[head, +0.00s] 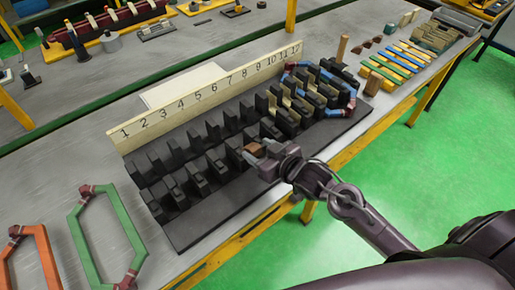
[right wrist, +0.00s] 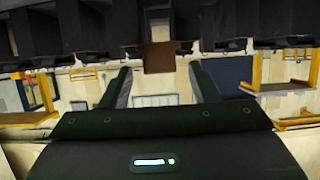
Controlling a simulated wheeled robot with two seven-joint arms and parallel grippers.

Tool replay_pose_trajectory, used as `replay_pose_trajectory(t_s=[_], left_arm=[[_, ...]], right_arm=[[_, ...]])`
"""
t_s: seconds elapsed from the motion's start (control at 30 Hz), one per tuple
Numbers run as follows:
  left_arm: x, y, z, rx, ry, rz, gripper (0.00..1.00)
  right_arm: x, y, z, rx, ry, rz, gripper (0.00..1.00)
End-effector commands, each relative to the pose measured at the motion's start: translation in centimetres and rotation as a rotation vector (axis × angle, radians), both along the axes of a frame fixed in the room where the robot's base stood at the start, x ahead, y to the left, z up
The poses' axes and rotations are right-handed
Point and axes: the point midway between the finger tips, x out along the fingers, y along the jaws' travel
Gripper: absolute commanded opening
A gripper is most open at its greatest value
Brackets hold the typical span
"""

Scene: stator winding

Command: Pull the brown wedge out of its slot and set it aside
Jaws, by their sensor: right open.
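The brown wedge (head: 252,149) sits in a slot in the front row of the black slotted stator block (head: 215,215), near the middle. It also shows in the right wrist view (right wrist: 158,57), at the top centre between dark teeth. My right gripper (head: 258,154) is at the wedge in the head view, and its body hides part of the block there. In the right wrist view its two fingers (right wrist: 160,85) are apart, one on each side of the wedge's line, with a gap between them and nothing held. My left gripper is not in view.
A numbered strip (head: 205,97) stands behind the block. Blue and red coils (head: 325,90) and pale wedges fill its right slots. A green frame coil (head: 105,240) and an orange one (head: 35,260) lie at left. Coloured strips (head: 395,65) lie at right.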

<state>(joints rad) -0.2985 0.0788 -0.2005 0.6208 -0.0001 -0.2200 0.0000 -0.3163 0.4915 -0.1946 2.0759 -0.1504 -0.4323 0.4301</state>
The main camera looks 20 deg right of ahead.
Motion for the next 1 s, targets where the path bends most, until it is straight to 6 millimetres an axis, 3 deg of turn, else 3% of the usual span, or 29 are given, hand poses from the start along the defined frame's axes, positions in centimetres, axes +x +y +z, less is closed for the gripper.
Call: replay_pose_trajectory(t_s=[0.2, 0.4, 1.0], left_arm=[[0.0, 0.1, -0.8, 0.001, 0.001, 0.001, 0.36], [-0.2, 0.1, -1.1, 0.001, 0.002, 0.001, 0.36], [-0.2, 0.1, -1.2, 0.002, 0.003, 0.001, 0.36]], right_arm=[[-3.3, -1.1, 1.2, -0.002, 0.002, 0.002, 0.56], [-5.2, -1.9, 2.1, -0.001, 0.0, 0.001, 0.56], [-5.7, -2.1, 2.5, -0.001, -0.001, 0.0, 0.56]])
